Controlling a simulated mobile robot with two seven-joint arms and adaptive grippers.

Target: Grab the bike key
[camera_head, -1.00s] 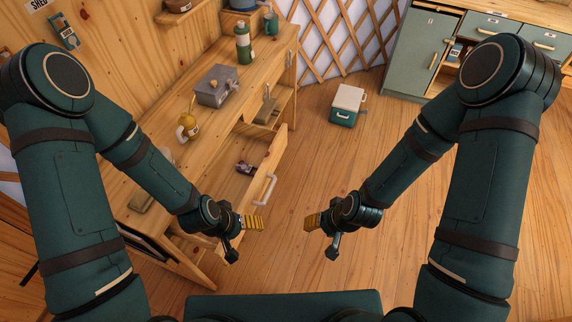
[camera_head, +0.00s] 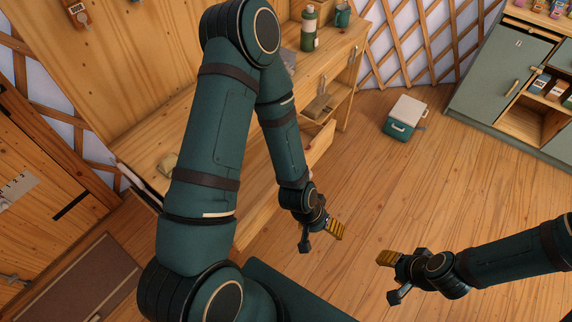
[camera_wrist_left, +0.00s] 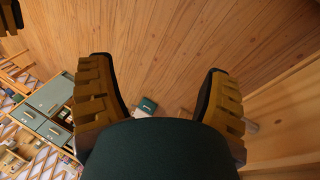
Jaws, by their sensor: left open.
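I cannot make out a bike key in either view. My left gripper (camera_head: 335,230) is open and empty in front of the wooden workbench (camera_head: 343,55), over the floor. Its two yellow-padded fingers stand apart in the left wrist view (camera_wrist_left: 160,70), with only floor and distant things beyond them. An open drawer (camera_head: 321,146) of the workbench shows just its front end behind my left arm; its inside is hidden. My right gripper (camera_head: 387,258) is over the floor to the right; its jaw opening is unclear.
A green bottle (camera_head: 309,28) and a teal mug (camera_head: 343,15) stand on the workbench. A white and teal cooler box (camera_head: 406,117) sits on the floor. Green cabinets (camera_head: 505,75) stand at the upper right. The wooden floor (camera_head: 450,190) between is clear.

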